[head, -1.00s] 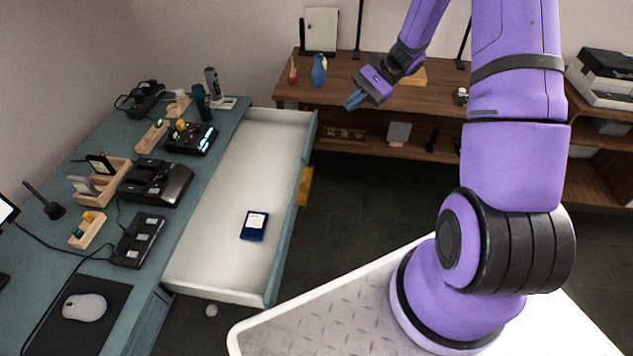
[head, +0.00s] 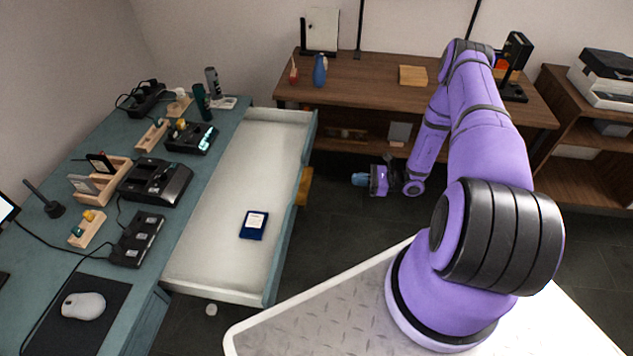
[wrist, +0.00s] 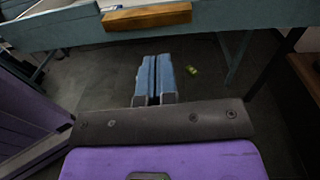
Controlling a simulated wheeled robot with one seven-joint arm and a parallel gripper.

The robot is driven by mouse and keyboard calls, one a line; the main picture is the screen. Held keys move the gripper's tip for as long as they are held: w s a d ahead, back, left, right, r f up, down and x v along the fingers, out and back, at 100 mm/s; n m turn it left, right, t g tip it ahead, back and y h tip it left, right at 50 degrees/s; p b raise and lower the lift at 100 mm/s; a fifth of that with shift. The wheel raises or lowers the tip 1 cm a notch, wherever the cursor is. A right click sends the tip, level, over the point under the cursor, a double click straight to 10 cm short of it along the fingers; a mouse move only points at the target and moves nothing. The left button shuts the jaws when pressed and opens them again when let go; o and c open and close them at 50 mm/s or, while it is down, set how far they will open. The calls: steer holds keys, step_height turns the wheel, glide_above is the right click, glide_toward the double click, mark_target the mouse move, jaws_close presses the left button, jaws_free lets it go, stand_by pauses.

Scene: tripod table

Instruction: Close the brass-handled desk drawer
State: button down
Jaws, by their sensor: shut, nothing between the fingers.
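The desk drawer (head: 215,225) is pulled well out from the teal desk (head: 215,140) in the head view, with a dark blue box with a white label (head: 254,225) lying inside. Its brass handle (head: 304,186) is on the outer face of the drawer front (head: 286,235). The handle also shows near the top of the wrist view (wrist: 147,16), on the teal drawer front. My gripper (head: 357,179) is shut and empty, to the right of the handle and apart from it. In the wrist view its blue fingers (wrist: 155,80) lie together below the handle.
A wooden shelf table (head: 380,90) with a blue vase (head: 320,70) stands behind. Chargers, wooden trays and a mouse (head: 84,306) cover the desk top. The dark floor (head: 335,230) between drawer and gripper is clear. A small yellow-green object (wrist: 192,70) lies on the floor.

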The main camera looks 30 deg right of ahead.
mark_target(237, 179)
steer(key=w+a+f+m+t, duration=0.1)
steer(key=w+a+f, duration=0.1)
steer(key=w+a, duration=0.5)
steer(key=a, duration=0.4)
steer(key=shift+w+a+f, duration=0.15)
steer(key=shift+a+f, duration=0.1)
steer(key=shift+f, duration=0.05)
steer(key=x, duration=2.9)
steer(key=shift+w+f, duration=0.3)
steer(key=shift+w, duration=0.05)
steer(key=shift+w+a+r, duration=0.1)
steer(key=shift+w+a, duration=0.05)
steer(key=shift+a, duration=0.1)
steer(key=shift+a+r, duration=0.1)
steer(key=shift+r, duration=0.05)
